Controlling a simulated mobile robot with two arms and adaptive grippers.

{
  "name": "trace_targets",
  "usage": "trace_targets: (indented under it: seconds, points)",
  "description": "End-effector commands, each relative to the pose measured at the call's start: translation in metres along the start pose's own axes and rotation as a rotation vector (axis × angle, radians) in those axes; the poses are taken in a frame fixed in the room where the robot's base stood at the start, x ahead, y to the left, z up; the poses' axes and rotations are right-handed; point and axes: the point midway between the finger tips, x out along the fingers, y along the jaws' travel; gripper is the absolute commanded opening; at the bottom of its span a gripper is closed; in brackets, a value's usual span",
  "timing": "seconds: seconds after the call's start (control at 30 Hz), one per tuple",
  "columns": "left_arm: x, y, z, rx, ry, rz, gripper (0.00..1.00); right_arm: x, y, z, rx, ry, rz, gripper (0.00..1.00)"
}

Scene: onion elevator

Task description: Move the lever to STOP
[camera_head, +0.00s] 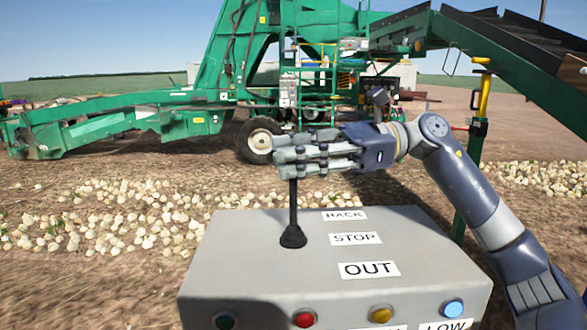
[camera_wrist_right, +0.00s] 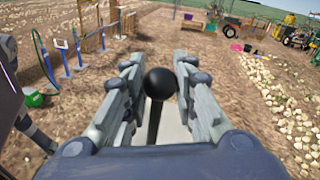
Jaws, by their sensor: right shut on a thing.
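The black lever (camera_head: 293,208) rises from a rubber boot on top of the grey control box (camera_head: 240,262). Its shaft looks nearly upright, with the boot level with the STOP label (camera_head: 355,238). The BACK label (camera_head: 344,215) is farther away and the OUT label (camera_head: 369,269) is nearer. My right gripper (camera_head: 290,155) is at the lever's top, its fingers hiding the knob in the head view. In the right wrist view the round black knob (camera_wrist_right: 160,83) sits between the two finger sets, and the gripper is shut on the lever. My left gripper is out of view.
Green (camera_head: 225,320), red (camera_head: 304,318), yellow (camera_head: 381,313) and blue (camera_head: 452,308) buttons line the box's near face. Onions (camera_head: 120,215) lie on the soil behind. A green elevator machine (camera_head: 225,60) stands beyond, its conveyor (camera_head: 510,50) reaching overhead at right.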

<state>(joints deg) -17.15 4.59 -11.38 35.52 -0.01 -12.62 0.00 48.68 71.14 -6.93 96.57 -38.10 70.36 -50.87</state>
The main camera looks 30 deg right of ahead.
Motion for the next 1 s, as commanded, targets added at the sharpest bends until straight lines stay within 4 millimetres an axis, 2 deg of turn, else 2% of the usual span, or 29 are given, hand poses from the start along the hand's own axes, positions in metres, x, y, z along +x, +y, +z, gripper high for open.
trace_targets:
  seconds: [0.33,0.37,0.43,0.47,0.8,0.87,1.0]
  points:
    - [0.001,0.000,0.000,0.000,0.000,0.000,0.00,0.000,0.002,0.001,-0.008,0.003,0.001,0.00]
    - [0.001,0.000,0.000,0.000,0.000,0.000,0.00,0.000,0.002,0.001,-0.008,0.003,0.001,0.30]
    - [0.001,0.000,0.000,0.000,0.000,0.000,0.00,0.000,0.002,0.001,-0.007,0.003,0.000,0.46]
    - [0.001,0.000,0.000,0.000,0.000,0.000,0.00,0.000,0.002,0.001,-0.007,0.003,0.000,0.47]
    - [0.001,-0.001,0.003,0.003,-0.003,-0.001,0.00,-0.002,0.001,0.000,-0.006,0.003,-0.001,0.47]
    - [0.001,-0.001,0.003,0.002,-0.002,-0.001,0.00,-0.006,0.001,0.000,-0.005,0.004,-0.002,0.47]
    - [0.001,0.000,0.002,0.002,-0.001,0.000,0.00,-0.027,0.000,0.000,-0.003,0.004,-0.004,0.47]
